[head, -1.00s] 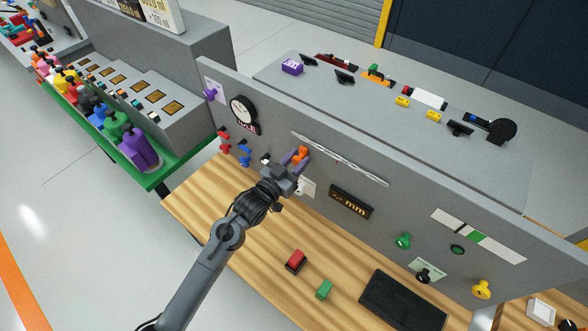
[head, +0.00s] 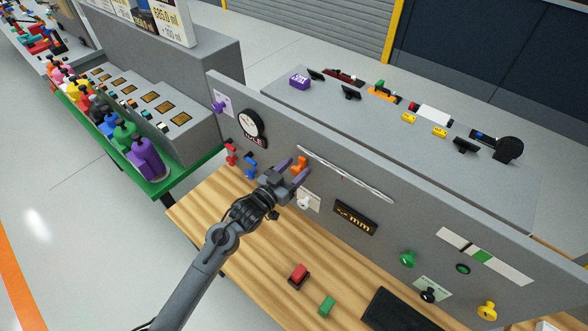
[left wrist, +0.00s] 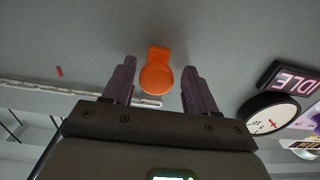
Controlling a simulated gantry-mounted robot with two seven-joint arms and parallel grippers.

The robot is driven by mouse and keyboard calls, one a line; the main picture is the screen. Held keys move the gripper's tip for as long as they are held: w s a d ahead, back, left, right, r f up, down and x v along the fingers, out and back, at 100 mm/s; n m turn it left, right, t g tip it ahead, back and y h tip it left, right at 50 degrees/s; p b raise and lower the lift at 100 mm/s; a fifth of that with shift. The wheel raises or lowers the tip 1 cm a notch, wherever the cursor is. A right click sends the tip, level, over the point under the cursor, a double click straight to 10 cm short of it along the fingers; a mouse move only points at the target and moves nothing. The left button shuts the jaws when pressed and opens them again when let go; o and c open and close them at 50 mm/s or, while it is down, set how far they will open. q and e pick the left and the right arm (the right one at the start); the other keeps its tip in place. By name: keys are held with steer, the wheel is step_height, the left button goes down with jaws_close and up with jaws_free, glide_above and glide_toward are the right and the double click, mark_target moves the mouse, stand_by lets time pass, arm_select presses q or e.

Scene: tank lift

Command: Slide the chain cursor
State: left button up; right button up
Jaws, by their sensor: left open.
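An orange knob, which I take for the chain cursor (head: 300,163), stands out from the upright grey panel (head: 420,215), just below the left end of a long pale rail (head: 345,173). My left gripper (head: 292,172) is open, with its purple fingers at the knob. In the left wrist view the orange knob (left wrist: 157,74) shows between the two spread fingers of the gripper (left wrist: 159,66), with a gap on both sides. Whether a finger touches the knob is not clear. My right gripper is not in view.
A round dial (head: 251,124) is left of the rail, with red (head: 231,153) and blue (head: 250,167) knobs below. An "mm" display (head: 356,217) sits right of the gripper. A red-topped block (head: 299,275) and green block (head: 327,305) stand on the wooden bench (head: 235,240).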

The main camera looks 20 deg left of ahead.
arm_select(q)
steer(key=v, duration=1)
steer(key=shift+s+a, duration=0.2)
steer(key=shift+s, duration=0.15)
steer(key=s+d+f+n+g+y, duration=0.1)
steer(key=s+d+f+g, duration=0.1)
steer(key=s+f, duration=0.3)
steer(key=s+d+f+n+g+y, duration=0.1)
steer(key=s+d+f+g, duration=0.15)
steer(key=s, duration=0.45)
steer(key=s+a+f+g+y, duration=0.1)
steer(key=s+a+g, duration=0.1)
steer(key=s+g, duration=0.35)
steer(key=s+a+f+g+y, duration=0.1)
steer(key=s+f+g+y, duration=0.15)
steer(key=s, duration=0.55)
step_height(320, 180, up, 21)
steer(key=s+g+p, duration=0.1)
steer(key=p, duration=1.9)
steer(key=shift+s+m, duration=0.2)
steer(key=shift+m, duration=0.1)
